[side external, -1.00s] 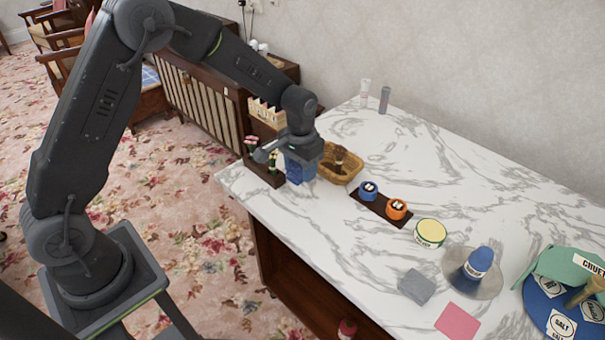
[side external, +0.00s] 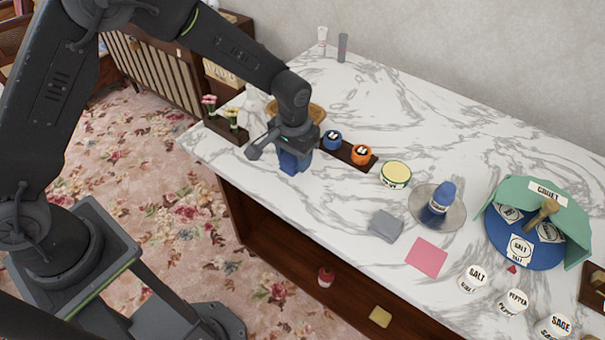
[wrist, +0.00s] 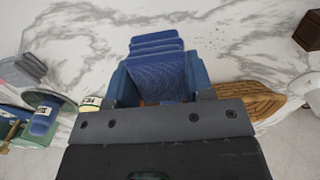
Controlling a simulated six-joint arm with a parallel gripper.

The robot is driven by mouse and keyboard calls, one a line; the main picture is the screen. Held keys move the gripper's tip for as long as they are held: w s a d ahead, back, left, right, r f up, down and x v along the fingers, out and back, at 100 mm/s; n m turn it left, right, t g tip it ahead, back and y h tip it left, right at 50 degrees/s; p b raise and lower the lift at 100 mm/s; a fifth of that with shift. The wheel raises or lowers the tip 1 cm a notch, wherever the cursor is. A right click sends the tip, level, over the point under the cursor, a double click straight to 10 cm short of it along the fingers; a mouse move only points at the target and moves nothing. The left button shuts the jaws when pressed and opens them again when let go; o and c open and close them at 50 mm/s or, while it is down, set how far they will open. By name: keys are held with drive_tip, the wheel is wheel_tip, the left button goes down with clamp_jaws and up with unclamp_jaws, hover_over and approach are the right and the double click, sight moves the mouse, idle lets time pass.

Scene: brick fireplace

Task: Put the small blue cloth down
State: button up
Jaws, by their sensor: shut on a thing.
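The small blue cloth (side external: 291,163) is a folded dark blue piece under my gripper (side external: 293,150), near the front edge of the marble counter. My gripper is shut on it. In the wrist view the blue cloth (wrist: 158,70) shows as stacked folds between the fingers. I cannot tell whether its lower edge touches the counter. A folded grey cloth (side external: 386,225) and a flat pink cloth (side external: 426,257) lie to the right on the counter.
A wicker basket (side external: 317,111) is behind my gripper. A dark tray (side external: 345,151) with blue and orange jars is just right. A flower holder (side external: 225,129) is left. Bare marble (side external: 330,185) lies between the gripper and the grey cloth.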

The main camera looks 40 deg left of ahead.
sight(303, 184)
drive_tip(key=shift+w+d+f, duration=0.2)
drive_tip(key=shift+d+f, duration=0.55)
drive_tip(key=shift+d, duration=0.3)
drive_tip(key=shift+f, duration=1.9)
drive_tip(key=shift+f, duration=0.1)
drive_tip(key=o, duration=1)
drive_tip(key=shift+c, duration=0.2)
